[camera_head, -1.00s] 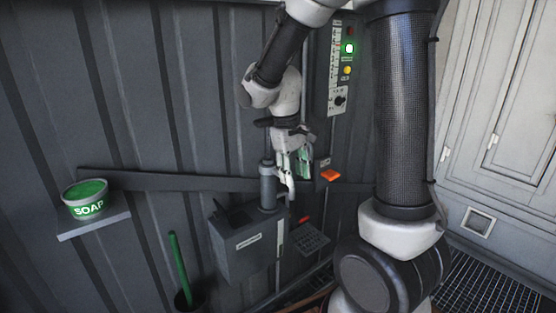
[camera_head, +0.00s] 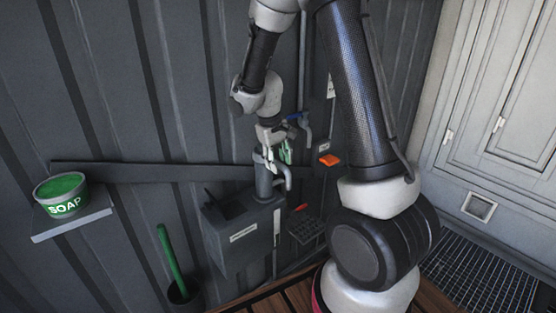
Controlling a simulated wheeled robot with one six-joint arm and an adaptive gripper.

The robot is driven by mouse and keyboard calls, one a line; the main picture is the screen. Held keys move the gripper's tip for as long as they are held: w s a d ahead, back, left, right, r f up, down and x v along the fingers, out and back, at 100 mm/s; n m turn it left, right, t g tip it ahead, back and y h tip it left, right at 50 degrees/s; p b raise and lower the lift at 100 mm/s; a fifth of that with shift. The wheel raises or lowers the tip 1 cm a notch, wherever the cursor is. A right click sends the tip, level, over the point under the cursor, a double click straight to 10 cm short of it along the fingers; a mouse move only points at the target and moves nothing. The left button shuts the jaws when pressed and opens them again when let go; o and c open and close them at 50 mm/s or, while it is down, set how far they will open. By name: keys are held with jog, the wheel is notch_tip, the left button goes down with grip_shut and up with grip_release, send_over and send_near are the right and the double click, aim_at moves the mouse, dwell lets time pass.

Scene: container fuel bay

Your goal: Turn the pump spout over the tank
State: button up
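The grey pump (camera_head: 264,181) stands upright at the right end of the tank, close to the wall. Its pale curved spout (camera_head: 286,177) points to the right and bends down, out past the tank's right side. The grey box-shaped tank (camera_head: 238,242) has a dark opening in its top, left of the pump. My gripper (camera_head: 271,158) points down just above the pump head, with its green-padded fingers apart. It looks empty. Whether a finger touches the pump or spout cannot be told.
A soap tub (camera_head: 62,196) sits on a small shelf at left. A green handle (camera_head: 170,254) stands in a dark bin below. An orange block (camera_head: 329,160), a blue-handled tap (camera_head: 303,123) and a drip grate (camera_head: 306,229) are right of the pump.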

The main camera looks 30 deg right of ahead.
jog(key=shift+c, duration=0.2)
grip_shut()
jog(key=shift+a, duration=0.1)
jog(key=w+a+m+g, duration=0.1)
jog(key=w+a+m, duration=0.1)
jog(key=a+m, duration=0.2)
jog(key=w+a+m+g+y, duration=0.1)
jog(key=w+a+m, duration=0.2)
jog(key=m, duration=0.8)
jog(key=shift+w+a, duration=0.25)
jog(key=shift+a, duration=0.85)
jog(key=shift+m, duration=0.3)
